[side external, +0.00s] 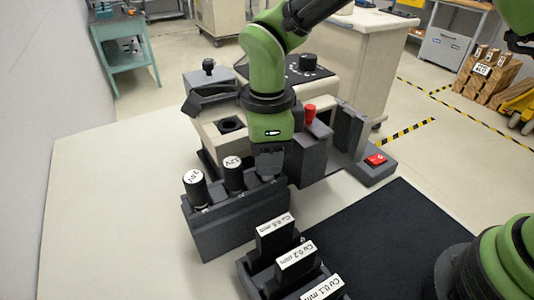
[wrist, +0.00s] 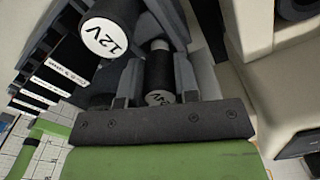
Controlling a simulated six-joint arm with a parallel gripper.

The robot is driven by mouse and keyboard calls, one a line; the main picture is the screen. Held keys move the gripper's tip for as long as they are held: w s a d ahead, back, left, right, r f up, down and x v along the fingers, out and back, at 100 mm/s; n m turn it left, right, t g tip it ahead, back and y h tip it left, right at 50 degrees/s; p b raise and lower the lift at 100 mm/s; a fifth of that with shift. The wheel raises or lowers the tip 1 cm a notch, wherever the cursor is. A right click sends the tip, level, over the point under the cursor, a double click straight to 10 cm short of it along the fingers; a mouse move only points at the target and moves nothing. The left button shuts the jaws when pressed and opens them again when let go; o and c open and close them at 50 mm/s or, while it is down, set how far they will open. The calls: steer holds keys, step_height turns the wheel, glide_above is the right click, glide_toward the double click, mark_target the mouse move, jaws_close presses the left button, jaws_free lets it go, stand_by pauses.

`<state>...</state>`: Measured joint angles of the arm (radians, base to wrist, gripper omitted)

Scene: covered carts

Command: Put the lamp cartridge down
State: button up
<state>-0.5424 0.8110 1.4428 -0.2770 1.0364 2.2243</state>
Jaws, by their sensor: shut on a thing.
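The cartridge rack (side external: 225,232) is a dark grey block on the pale table. Two black lamp cartridges with white round labels stand in it, one at the left end (side external: 194,184) and a 12V one (side external: 233,175) in the middle, which also shows in the wrist view (wrist: 108,32). My gripper (side external: 270,165) is low over the rack's right end. In the wrist view, my gripper (wrist: 155,88) is shut on a third lamp cartridge (wrist: 159,72), its label partly hidden by the gripper. Whether its lower end is fully seated in the rack cannot be told.
Behind the rack stands a cream lamp housing (side external: 210,140) with a round opening and a raised dark lid (side external: 208,88). A red knob (side external: 309,113) and a red switch (side external: 376,159) are to the right. A holder of Cu-labelled plates (side external: 275,235) is in front, beside a clear black mat (side external: 375,225).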

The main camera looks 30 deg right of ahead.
steer(key=shift+f, duration=0.35)
steer(key=o, duration=1)
